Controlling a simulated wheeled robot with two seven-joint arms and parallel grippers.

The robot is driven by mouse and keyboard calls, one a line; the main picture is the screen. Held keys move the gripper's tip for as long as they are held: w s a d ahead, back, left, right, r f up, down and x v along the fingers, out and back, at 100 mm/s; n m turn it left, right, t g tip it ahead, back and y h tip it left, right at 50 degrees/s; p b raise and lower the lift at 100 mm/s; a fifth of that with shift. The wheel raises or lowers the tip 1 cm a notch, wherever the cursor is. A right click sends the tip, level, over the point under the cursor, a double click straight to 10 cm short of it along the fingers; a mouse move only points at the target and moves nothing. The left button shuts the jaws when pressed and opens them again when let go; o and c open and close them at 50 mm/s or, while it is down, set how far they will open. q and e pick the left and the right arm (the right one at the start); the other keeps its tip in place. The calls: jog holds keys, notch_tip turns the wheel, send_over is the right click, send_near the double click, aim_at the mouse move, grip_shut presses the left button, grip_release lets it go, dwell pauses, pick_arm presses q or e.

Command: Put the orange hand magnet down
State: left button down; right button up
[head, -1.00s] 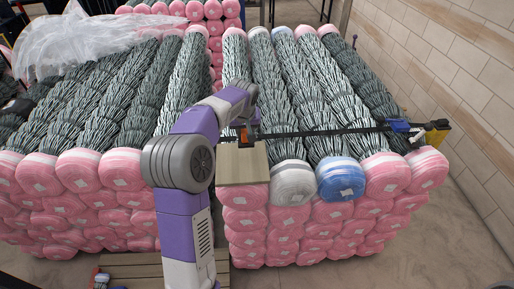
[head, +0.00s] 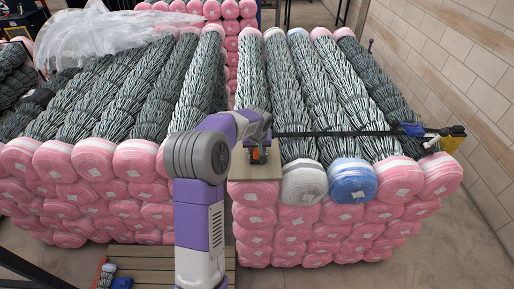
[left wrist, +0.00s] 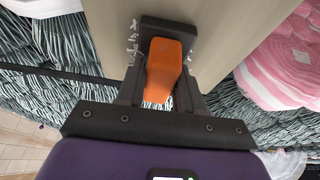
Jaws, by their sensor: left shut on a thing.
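The orange hand magnet (head: 258,155) is between the fingers of my left gripper (head: 257,149), which is shut on it. In the left wrist view, the magnet's orange body (left wrist: 164,70) shows between the dark fingers (left wrist: 163,85), with a dark block around its far end. The magnet is over a pale wooden board (head: 252,190), at or just above its surface; I cannot tell whether it touches. The board also shows in the left wrist view (left wrist: 220,30). My right gripper is not in view.
The board lies on a stack of wire bundles with pink, white and blue wrapped ends (head: 347,181). A dark strap (head: 330,132) crosses the bundles to a blue and yellow tool (head: 450,137) at the right. A slatted wooden pallet (head: 150,265) is at lower left.

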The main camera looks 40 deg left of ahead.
pick_arm(q)
jog(key=shift+f, duration=0.15)
jog(key=c, duration=0.7)
grip_release()
jog(key=shift+r, duration=0.35)
jog(key=v, duration=1.1)
jog(key=shift+s+d+r+p, duration=0.1)
jog(key=shift+s+r+p, duration=0.05)
jog(key=shift+r+p, duration=0.2)
jog(key=shift+f, duration=0.1)
